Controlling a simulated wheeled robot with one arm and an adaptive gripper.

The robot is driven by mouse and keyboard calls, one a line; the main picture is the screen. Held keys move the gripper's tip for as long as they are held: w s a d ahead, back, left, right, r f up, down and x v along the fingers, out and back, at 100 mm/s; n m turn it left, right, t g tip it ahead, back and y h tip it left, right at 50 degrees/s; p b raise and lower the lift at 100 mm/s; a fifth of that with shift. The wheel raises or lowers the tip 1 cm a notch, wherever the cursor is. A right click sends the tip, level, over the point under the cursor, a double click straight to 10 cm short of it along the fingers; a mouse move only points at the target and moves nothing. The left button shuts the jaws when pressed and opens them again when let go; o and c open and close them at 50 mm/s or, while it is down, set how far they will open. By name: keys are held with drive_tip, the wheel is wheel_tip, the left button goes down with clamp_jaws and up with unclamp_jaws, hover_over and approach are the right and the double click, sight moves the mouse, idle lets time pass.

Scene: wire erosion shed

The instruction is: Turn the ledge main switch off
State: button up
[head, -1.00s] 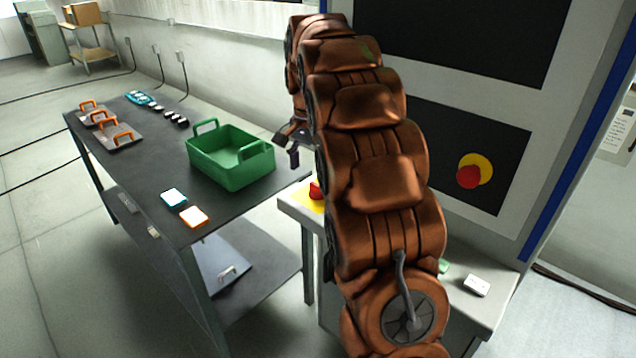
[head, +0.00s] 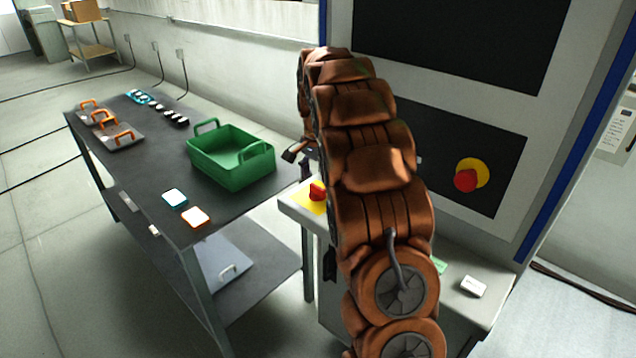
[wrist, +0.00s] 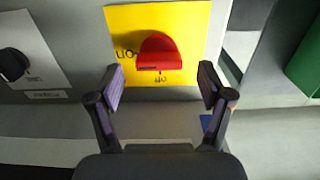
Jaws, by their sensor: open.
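The main switch is a red knob (head: 317,190) on a yellow plate (head: 306,203) at the left end of the grey ledge (head: 288,199). In the wrist view the red knob (wrist: 159,54) sits on the yellow plate (wrist: 195,22), with small dark lettering at its left and below it. I cannot tell its setting for sure. My gripper (wrist: 161,86) is open and empty, its fingers spread either side of the knob's lower edge in the picture, apart from it. In the head view my gripper (head: 299,155) is above the switch, partly hidden by my arm.
A black knob (wrist: 13,64) on a pale plate is left of the switch in the wrist view. A green crate (head: 231,170) stands on the dark table close by. A red emergency button (head: 466,180) is on the machine front. A white block (head: 473,287) lies on the ledge.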

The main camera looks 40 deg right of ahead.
drive_tip(key=shift+f, duration=1.1)
drive_tip(key=c, duration=1.2)
